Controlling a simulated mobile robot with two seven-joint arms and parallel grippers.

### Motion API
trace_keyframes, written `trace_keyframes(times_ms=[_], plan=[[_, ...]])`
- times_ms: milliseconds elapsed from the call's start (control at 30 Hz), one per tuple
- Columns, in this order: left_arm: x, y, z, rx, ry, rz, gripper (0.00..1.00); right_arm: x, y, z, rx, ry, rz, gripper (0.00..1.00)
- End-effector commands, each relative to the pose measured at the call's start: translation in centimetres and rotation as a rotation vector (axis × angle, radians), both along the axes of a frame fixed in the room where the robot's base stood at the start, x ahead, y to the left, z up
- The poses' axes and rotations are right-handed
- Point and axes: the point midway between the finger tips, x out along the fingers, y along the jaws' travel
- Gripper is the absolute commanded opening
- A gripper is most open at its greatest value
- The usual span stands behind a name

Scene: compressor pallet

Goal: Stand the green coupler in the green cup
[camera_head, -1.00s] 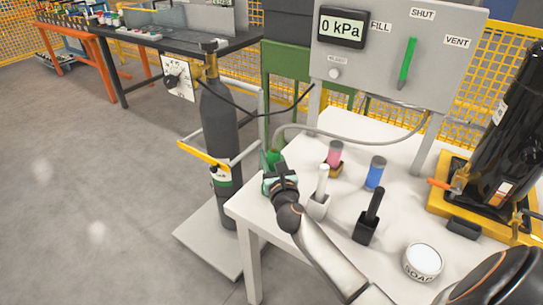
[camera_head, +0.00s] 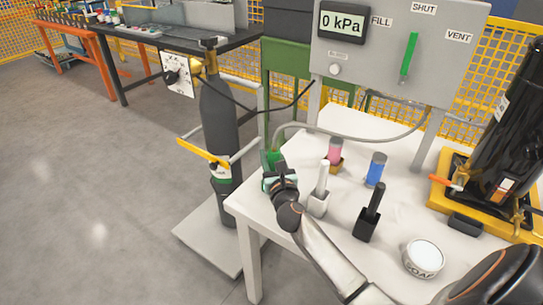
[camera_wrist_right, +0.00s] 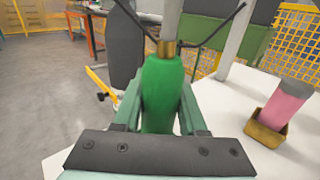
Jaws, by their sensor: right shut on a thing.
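The green coupler (camera_wrist_right: 163,92) is upright between the fingers of my right gripper (camera_wrist_right: 160,118) in the right wrist view, with a brass fitting (camera_wrist_right: 167,47) at its top. The coupler's top (camera_head: 274,158) shows just behind the gripper, on the end of a grey hose. I cannot make out the green cup; the gripper hides the coupler's lower end and what is below it. My left gripper is not in view.
A white cup with a white handle (camera_head: 318,205) stands right beside the gripper. Black (camera_head: 367,228), pink (camera_head: 334,152) and blue (camera_head: 375,170) items and a soap tin (camera_head: 424,258) are on the white table (camera_head: 310,270). A gas cylinder (camera_head: 219,130) stands left of it.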

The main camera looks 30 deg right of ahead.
Motion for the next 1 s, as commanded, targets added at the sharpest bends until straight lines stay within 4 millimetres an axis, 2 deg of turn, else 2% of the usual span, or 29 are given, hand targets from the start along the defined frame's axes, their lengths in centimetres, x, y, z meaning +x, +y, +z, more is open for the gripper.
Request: trace_keyframes(times_ms=[167, 200, 467, 800, 1000], plan=[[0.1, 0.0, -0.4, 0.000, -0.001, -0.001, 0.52, 0.0, 0.0, -0.4, 0.000, -0.001, 0.000, 0.00], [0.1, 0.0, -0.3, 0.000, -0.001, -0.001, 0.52, 0.0, 0.0, -0.3, -0.001, -0.002, 0.000, 0.46], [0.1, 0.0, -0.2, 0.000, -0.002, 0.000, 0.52, 0.0, 0.0, -0.3, 0.000, -0.001, 0.000, 0.75], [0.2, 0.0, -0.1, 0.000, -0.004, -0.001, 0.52, 0.0, 0.0, -0.4, 0.001, 0.002, 0.000, 0.76], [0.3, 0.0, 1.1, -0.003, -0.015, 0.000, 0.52, -2.6, 1.0, -0.3, 0.002, 0.003, 0.000, 0.76]])
